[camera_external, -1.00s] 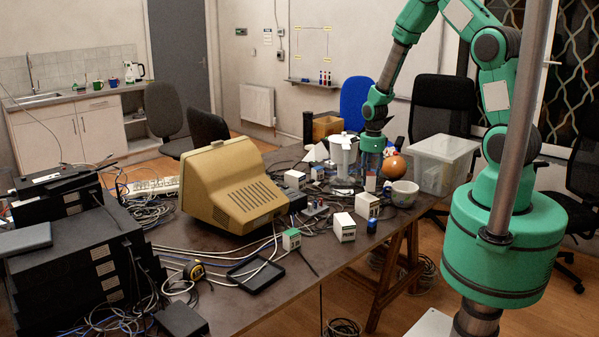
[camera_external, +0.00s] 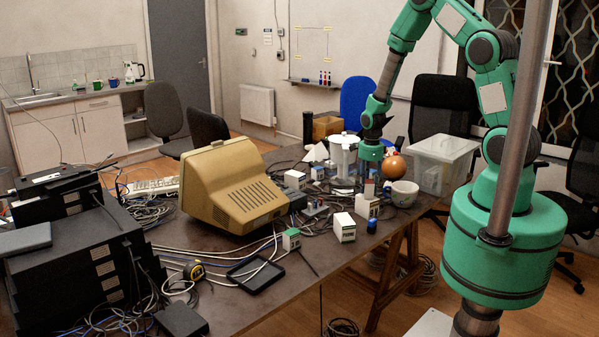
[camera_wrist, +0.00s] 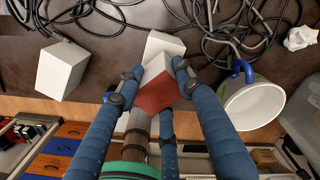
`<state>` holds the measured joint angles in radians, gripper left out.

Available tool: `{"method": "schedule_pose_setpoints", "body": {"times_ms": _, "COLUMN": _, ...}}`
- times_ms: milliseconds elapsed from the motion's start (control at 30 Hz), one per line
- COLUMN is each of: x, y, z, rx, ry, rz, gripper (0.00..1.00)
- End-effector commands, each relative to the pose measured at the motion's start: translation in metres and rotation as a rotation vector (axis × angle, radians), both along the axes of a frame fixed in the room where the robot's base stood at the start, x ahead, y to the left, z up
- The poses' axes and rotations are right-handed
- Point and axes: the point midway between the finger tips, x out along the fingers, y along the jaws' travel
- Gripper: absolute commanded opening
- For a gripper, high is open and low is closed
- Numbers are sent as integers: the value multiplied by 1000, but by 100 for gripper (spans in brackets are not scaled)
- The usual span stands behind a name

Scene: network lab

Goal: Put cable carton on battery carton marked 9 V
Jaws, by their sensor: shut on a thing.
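In the external view my gripper (camera_external: 370,180) points down over the near right part of the table. Just below the held carton is a white carton (camera_external: 366,207) with a dark green label; its top also shows in the wrist view (camera_wrist: 163,44). I cannot tell whether the two touch. Another white, green-labelled carton (camera_external: 344,228) stands to the left, seen in the wrist view too (camera_wrist: 62,70). No 9 V mark is legible.
A white mug (camera_external: 404,194) stands close on the right. A white coffee pot (camera_external: 343,155) and an orange ball (camera_external: 394,167) are behind. Black cables lie around the cartons. A clear bin (camera_external: 441,160) is at the right. A beige monitor (camera_external: 232,190) fills the middle left.

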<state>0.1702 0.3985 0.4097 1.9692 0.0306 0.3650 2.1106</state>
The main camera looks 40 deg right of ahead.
Motion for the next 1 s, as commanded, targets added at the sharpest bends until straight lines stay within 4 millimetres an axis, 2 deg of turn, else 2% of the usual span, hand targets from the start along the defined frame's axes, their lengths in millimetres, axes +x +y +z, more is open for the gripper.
{"method": "schedule_pose_setpoints", "body": {"times_ms": 333, "x": 0, "y": 0, "z": -3, "rx": 0, "ry": 0, "rz": 0, "gripper": 0}}
{"method": "schedule_pose_setpoints", "body": {"times_ms": 367, "x": 0, "y": 0, "z": -3, "rx": 0, "ry": 0, "rz": 0, "gripper": 40}}
{"method": "schedule_pose_setpoints", "body": {"times_ms": 433, "x": 0, "y": 0, "z": -2, "rx": 0, "ry": 0, "rz": 0, "gripper": 54}}
{"method": "schedule_pose_setpoints", "body": {"times_ms": 767, "x": 0, "y": 0, "z": -2, "rx": 0, "ry": 0, "rz": 0, "gripper": 56}}
{"method": "schedule_pose_setpoints", "body": {"times_ms": 1000, "x": 1, "y": 0, "z": 9, "rx": -1, "ry": -2, "rz": 0, "gripper": 56}}
